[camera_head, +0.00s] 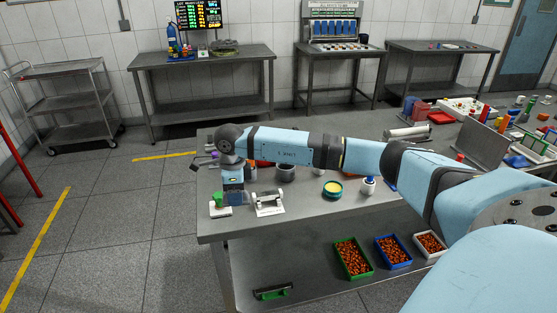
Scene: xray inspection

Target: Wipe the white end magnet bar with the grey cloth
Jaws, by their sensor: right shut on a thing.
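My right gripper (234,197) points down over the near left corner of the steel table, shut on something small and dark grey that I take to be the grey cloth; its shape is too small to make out. A white stand (268,209) with a pale bar (267,198) across it sits just right of the gripper. A small white piece on a green base (220,210) stands just left of the gripper, close to it. I cannot tell for sure which is the white end magnet bar. My left gripper is out of view.
On the steel table (215,227), a grey pot (286,173), a yellow-topped teal dish (333,188) and a white bottle (369,186) stand to the right. My right arm hides part of the tabletop behind. Bins of copper-coloured pieces (353,258) sit on the lower shelf.

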